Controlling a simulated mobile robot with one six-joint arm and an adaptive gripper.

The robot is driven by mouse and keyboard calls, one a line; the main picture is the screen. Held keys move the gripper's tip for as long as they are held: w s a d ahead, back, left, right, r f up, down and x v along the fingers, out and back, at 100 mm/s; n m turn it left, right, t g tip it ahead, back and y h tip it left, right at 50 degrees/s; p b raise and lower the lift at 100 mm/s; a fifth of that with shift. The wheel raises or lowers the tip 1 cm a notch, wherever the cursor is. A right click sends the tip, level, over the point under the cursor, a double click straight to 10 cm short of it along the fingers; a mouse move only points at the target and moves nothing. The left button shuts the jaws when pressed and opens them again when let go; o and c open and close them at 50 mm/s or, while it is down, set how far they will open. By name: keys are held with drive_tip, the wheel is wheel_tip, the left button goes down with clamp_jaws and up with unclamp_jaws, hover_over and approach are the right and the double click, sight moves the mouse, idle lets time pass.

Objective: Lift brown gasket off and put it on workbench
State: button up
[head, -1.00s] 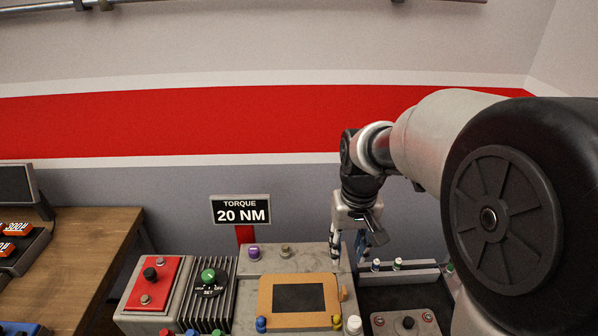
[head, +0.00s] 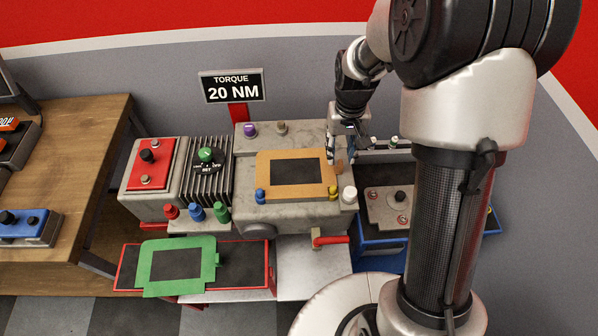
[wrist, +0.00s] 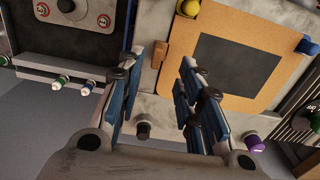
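The brown gasket (head: 264,179) is a flat rectangular frame on top of the grey machine block (head: 243,217), around a dark rectangular opening. In the wrist view the brown gasket (wrist: 245,23) fills the upper right. Its small tab (wrist: 160,54) shows in the gap between my fingers. My gripper (head: 343,155) is at the gasket's right end in the head view. In the wrist view my gripper (wrist: 160,65) is open, with nothing between its fingers; I cannot tell its exact height over the tab. The wooden workbench (head: 85,170) stands at the left.
Blue (head: 260,196), yellow (head: 333,192) and white (head: 349,194) knobs stand by the gasket. A green gasket (head: 152,272) lies on a red-rimmed dark tray (head: 259,279) in front. A blue device (head: 27,229) sits on the workbench; its middle is clear. A torque sign (head: 232,93) stands behind.

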sight(341, 162)
drive_tip(key=f, duration=0.1)
drive_tip(key=f+b, duration=0.1)
drive_tip(key=f, duration=0.1)
drive_tip(key=f+b, duration=0.1)
drive_tip(key=f, duration=0.1)
drive_tip(key=shift+d+f, duration=0.2)
drive_tip(key=shift+d, duration=0.05)
drive_tip(key=shift+r, duration=0.1)
drive_tip(key=shift+c, duration=0.5)
clamp_jaws()
